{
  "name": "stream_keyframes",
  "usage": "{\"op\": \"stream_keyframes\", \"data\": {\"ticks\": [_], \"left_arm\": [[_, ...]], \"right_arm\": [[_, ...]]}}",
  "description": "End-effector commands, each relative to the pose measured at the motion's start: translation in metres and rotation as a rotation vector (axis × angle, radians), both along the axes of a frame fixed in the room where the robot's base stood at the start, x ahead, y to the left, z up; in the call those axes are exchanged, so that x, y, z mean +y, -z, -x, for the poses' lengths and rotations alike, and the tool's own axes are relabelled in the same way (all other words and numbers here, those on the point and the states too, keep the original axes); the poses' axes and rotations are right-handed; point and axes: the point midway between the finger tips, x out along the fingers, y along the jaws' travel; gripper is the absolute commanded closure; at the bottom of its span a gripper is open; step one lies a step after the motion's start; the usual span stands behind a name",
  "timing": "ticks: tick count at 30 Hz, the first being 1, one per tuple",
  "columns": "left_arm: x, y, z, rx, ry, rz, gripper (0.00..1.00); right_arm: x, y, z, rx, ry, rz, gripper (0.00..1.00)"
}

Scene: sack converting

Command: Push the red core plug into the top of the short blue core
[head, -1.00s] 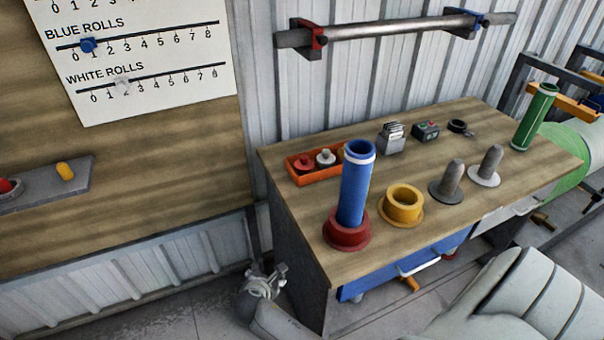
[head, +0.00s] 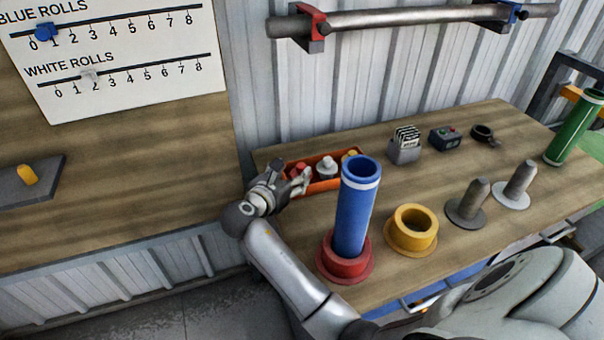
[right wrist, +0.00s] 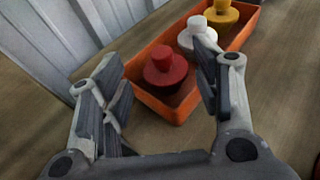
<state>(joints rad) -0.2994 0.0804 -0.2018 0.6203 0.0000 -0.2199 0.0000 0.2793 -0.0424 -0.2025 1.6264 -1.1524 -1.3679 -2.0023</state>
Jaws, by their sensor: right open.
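The red core plug (right wrist: 165,70) sits in the near end of the orange tray, knob up, in the right wrist view. It also shows in the head view (head: 298,171), partly hidden by my gripper. My right gripper (head: 292,186) is open and empty at the tray's left end; in the right wrist view its fingers (right wrist: 160,95) stand spread either side of the red plug, apart from it. The short blue core (head: 357,205) stands upright in a red flanged holder (head: 345,262), its top open and empty with a white band below the rim. My left gripper is not in view.
The orange tray (right wrist: 150,99) also holds a white plug (right wrist: 197,37) and a yellow plug (right wrist: 222,14). A yellow holder (head: 411,235) and two grey pegs stand right of the blue core. A card box (head: 404,150) and small button box (head: 445,138) are behind.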

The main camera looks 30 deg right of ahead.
Motion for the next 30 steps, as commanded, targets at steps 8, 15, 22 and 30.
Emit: {"op": "stream_keyframes", "data": {"ticks": [8,15,22,30], "left_arm": [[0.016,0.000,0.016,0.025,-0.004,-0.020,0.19],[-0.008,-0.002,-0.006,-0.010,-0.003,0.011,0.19],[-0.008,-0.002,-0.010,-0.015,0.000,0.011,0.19],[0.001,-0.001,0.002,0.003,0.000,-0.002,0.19]], "right_arm": [[-0.022,0.008,-0.012,0.002,0.003,0.001,0.42],[-0.048,0.019,-0.029,0.000,0.002,0.000,0.42],[-0.052,0.021,-0.031,-0.001,0.001,-0.002,0.42],[-0.052,0.021,-0.031,0.000,0.000,-0.001,0.69]]}}
